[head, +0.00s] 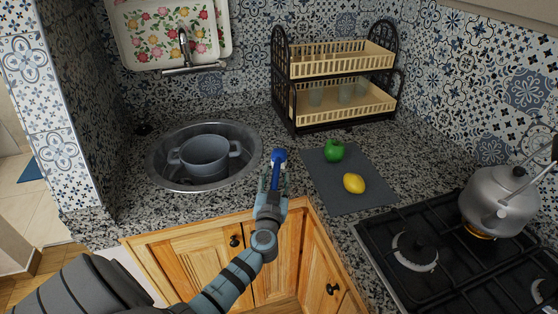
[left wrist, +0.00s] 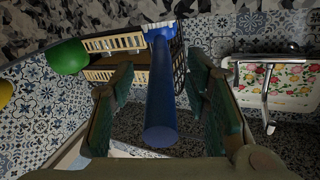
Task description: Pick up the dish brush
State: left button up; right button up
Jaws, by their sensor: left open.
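The dish brush is blue. In the head view its blue end (head: 279,157) shows just beyond my left gripper (head: 273,184), over the counter between the sink and the dark board. In the left wrist view the brush's long round blue handle (left wrist: 160,105) lies between the two green-padded fingers, with pale bristles at its far end near the top edge. My left gripper (left wrist: 162,72) is open, one finger on each side of the handle, with gaps showing beside it. The gripper hides part of the brush in the head view. My right gripper is not in view.
A round sink (head: 250,172) holding a grey pot (head: 205,156) is at left. A dark board (head: 352,196) carries a green vegetable (head: 333,151) and a lemon (head: 353,183). A dish rack (head: 340,122) stands behind. A kettle (head: 497,200) sits on the hob (head: 420,270) at right.

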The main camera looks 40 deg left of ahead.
pick_arm(q)
jog(key=shift+w+a+f, duration=0.1)
jog(key=shift+w+a, duration=0.1)
jog(key=shift+w, duration=0.15)
jog(key=shift+s, duration=0.1)
grip_shut()
